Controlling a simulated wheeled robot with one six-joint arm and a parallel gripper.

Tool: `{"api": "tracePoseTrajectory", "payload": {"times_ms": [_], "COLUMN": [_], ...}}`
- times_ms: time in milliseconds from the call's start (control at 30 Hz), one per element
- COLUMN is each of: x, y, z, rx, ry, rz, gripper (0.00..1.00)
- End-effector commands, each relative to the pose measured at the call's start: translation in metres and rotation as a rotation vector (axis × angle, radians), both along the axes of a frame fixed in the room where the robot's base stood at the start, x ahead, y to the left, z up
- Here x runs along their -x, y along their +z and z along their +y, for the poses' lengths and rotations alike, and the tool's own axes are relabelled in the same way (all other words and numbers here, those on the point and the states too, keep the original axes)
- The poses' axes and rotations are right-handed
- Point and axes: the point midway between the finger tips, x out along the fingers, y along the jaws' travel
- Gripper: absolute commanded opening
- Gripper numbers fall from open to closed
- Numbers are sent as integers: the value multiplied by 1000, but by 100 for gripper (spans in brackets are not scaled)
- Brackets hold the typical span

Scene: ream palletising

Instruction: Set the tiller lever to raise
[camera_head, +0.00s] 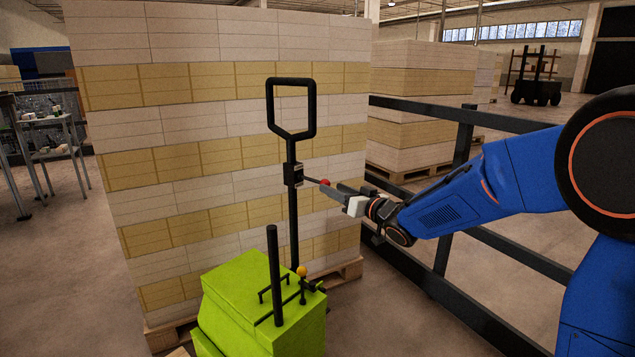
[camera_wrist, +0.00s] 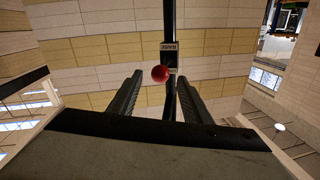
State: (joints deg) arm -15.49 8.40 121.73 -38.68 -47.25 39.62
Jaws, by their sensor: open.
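The tiller is a black upright post with a loop handle (camera_head: 291,108), rising from a lime-green truck body (camera_head: 255,300). A small black lever housing (camera_head: 293,174) sits on the post, and a lever with a red knob (camera_head: 324,183) sticks out from it to the right. In the wrist view the red knob (camera_wrist: 160,73) lies just past the fingertips, between them in the picture, in front of the post and a small plate (camera_wrist: 169,46) that seems to read "RAISE". My gripper (camera_head: 338,189) is open, with its fingers pointing at the knob; contact cannot be told.
A tall stack of white and yellow reams (camera_head: 200,120) on a pallet stands right behind the tiller. A dark railing (camera_head: 440,115) runs along the right, behind my arm. A yellow knob (camera_head: 302,271) and a black post (camera_head: 274,275) stand on the truck body.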

Motion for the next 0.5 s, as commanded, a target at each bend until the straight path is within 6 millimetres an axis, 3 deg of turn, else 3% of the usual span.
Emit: {"api": "tracePoseTrajectory", "payload": {"times_ms": [500], "x": [-60], "y": [-1], "z": [56], "rx": [1], "ry": [0], "rz": [0], "gripper": [44]}}
